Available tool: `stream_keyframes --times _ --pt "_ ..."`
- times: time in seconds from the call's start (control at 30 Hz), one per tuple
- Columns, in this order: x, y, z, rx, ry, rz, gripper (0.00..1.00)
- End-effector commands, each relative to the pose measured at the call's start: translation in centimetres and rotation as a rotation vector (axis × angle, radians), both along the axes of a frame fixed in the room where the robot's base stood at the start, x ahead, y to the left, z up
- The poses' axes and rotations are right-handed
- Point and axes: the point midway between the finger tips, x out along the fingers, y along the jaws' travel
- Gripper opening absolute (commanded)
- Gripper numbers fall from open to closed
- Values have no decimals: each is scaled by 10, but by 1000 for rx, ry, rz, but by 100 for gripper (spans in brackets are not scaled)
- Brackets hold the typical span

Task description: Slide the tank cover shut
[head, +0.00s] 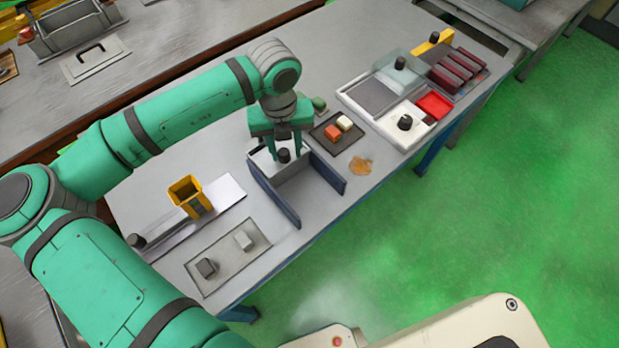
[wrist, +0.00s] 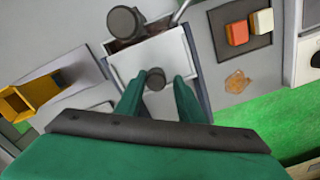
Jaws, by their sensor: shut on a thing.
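The tank cover is a pale plate with a dark round knob. In the wrist view the cover (wrist: 130,65) lies ahead of my gripper (wrist: 160,82), with its knob (wrist: 155,78) between the two fingers. In the head view my gripper (head: 283,146) points down onto the knob (head: 284,156), and the arm hides much of the cover. The gripper is shut on the knob. The tank (head: 275,197) has blue-grey side walls at the table's front edge. In the wrist view a dark brownish opening (wrist: 118,46) shows at the cover's far edge.
A dark tray (head: 325,146) with an orange and a cream block is right of the tank, near an amber patch (head: 360,165). A yellow bin (head: 187,192) and a grey mat (head: 222,262) are left. A white fixture (head: 385,124) and red blocks stand farther right.

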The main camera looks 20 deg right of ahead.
Motion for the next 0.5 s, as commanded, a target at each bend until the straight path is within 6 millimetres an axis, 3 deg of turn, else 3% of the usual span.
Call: stream_keyframes --times 0.03,0.07,0.5 --pt "-6 6 -16 22 31 1 22" --pt "-6 6 -16 22 31 0 42" --pt "-7 5 -12 19 30 0 42"
